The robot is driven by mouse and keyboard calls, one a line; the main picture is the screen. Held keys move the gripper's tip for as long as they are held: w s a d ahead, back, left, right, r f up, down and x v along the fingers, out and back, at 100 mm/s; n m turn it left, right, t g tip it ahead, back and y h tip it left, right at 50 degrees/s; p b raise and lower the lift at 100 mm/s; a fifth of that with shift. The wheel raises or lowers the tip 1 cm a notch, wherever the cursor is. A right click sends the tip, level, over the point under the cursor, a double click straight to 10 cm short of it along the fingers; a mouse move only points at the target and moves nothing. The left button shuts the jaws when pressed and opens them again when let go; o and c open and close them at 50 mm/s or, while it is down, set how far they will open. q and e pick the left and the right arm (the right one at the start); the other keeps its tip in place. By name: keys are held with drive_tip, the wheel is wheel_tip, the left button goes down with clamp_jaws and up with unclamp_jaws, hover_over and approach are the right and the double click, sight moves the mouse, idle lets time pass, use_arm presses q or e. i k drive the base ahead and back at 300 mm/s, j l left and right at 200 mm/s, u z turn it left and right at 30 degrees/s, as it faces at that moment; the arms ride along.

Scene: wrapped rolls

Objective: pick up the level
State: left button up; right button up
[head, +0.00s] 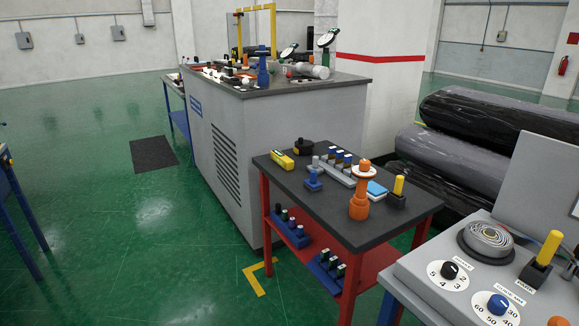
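A small yellow block-shaped tool (282,160) with a dark marking lies at the far left corner of the dark tabletop (330,204) of a red-legged table. It may be the level, but it is too small to tell for sure. Nothing touches it from above. A round black object (303,146) sits just right of it. Neither of my grippers is in the head view.
The same tabletop holds an orange spool-like piece (359,205), a blue piece (313,182) and a yellow-handled block (397,192). A grey cabinet (222,145) stands behind, a control panel (425,285) at front right, wrapped rolls (455,165) at right. Green floor at left is mostly clear.

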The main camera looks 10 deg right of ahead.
sight(283, 160)
drive_tip(key=i+j+z, duration=0.2)
drive_tip(key=i, duration=0.25)
drive_tip(key=i+z, duration=0.1)
drive_tip(key=z, duration=0.4)
